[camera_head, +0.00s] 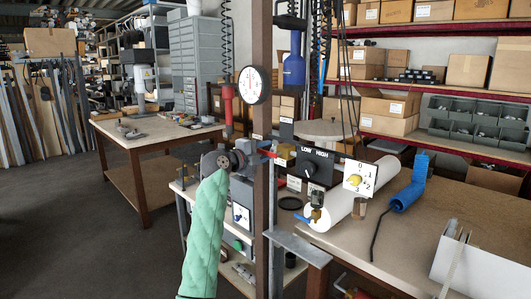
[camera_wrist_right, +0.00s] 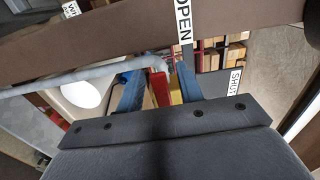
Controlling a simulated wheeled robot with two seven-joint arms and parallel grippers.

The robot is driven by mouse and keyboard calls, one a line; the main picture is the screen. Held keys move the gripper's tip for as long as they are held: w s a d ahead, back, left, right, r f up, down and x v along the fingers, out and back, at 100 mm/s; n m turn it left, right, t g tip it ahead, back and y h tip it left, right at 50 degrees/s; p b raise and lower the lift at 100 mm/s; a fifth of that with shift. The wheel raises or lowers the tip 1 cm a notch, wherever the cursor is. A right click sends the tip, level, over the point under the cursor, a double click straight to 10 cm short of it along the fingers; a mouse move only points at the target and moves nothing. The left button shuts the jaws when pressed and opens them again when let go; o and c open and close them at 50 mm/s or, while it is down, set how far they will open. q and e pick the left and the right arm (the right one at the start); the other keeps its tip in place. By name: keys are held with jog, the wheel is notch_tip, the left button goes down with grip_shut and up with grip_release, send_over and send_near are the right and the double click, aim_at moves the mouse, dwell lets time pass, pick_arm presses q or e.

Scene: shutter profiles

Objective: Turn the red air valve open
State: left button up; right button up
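The red air valve shows a red lever handle (camera_head: 268,154) beside its brass body (camera_head: 284,151), just right of the brown post in the head view. My right arm, in a green padded sleeve, rises to the post from below. My right gripper (camera_head: 262,147) is at the handle, partly hidden by the post. In the right wrist view, my right gripper's two blue fingers (camera_wrist_right: 157,88) stand apart. The red handle (camera_wrist_right: 160,88) and a yellow part (camera_wrist_right: 175,86) show between them, with gaps, so nothing is clearly gripped. My left gripper is out of view.
The OPEN label (camera_wrist_right: 184,22) and SHUT label (camera_wrist_right: 234,82) show near the valve. The brown post (camera_head: 262,100) stands close to my gripper.

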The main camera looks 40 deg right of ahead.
aim_at(261, 152)
jog(key=a+b, duration=0.1)
jog(key=a, duration=0.5)
jog(key=shift+s+f, duration=0.1)
jog(key=shift+s, duration=0.05)
jog(key=shift+a+b, duration=0.3)
jog(key=shift+a, duration=0.25)
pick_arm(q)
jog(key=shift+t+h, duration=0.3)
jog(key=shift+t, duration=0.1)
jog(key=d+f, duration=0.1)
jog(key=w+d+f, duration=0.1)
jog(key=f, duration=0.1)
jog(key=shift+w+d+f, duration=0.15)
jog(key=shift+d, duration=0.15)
